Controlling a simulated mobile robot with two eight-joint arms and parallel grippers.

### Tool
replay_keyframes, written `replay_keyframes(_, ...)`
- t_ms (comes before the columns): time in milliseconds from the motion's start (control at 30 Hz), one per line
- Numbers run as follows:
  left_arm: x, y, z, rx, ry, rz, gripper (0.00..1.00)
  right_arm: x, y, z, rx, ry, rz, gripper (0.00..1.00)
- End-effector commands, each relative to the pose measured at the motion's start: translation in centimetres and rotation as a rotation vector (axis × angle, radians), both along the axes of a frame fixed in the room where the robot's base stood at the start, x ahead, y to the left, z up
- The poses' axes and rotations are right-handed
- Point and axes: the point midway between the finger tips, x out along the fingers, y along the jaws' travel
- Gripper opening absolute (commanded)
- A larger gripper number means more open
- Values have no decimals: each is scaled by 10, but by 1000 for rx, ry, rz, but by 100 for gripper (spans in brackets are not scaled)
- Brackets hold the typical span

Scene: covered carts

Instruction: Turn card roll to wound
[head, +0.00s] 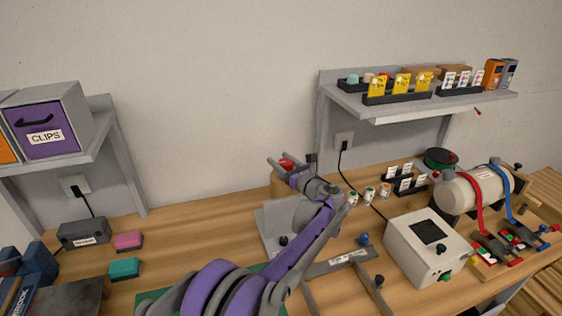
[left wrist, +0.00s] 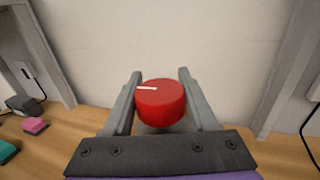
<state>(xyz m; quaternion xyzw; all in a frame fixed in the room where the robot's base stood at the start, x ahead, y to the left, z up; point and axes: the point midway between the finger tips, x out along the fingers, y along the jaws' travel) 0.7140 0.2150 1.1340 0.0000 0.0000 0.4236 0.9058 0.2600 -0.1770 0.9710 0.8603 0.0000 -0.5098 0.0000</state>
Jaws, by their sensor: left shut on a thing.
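A red round knob (left wrist: 163,108) with a white line on its top sits between the fingers of my left gripper (left wrist: 158,84). The white line points left in the wrist view. In the head view the knob (head: 287,164) is small between the fingertips. My left gripper (head: 291,166) is shut on it, near the wall at the back of the bench. A tan-brown body (head: 277,186), perhaps the card roll, shows just below the knob, mostly hidden by the gripper. My right gripper is not in view.
A grey plate (head: 268,226) lies beside my left forearm. To the right stand a white box with a dark screen (head: 412,248) and a cream drum with red and blue straps (head: 458,194). A loaded shelf (head: 440,101) overhangs the back right. Pink (head: 128,241) and teal (head: 124,268) blocks lie left.

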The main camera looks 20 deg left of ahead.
Motion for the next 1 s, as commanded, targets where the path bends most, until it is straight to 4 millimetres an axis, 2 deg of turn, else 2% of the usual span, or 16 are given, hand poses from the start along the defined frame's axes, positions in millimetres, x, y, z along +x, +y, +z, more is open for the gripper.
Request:
replay_keyframes(333, 1, -1, -1, 1, 1, -100, 2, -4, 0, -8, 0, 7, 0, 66)
replay_keyframes(667, 5, -5, 1, 3, -1, -372, 2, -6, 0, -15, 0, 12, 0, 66)
replay_keyframes(767, 7, -7, 3, 2, -3, -465, 2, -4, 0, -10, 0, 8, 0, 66)
replay_keyframes(1000, 10, -12, 8, 5, -9, -631, 2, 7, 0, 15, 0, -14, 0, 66)
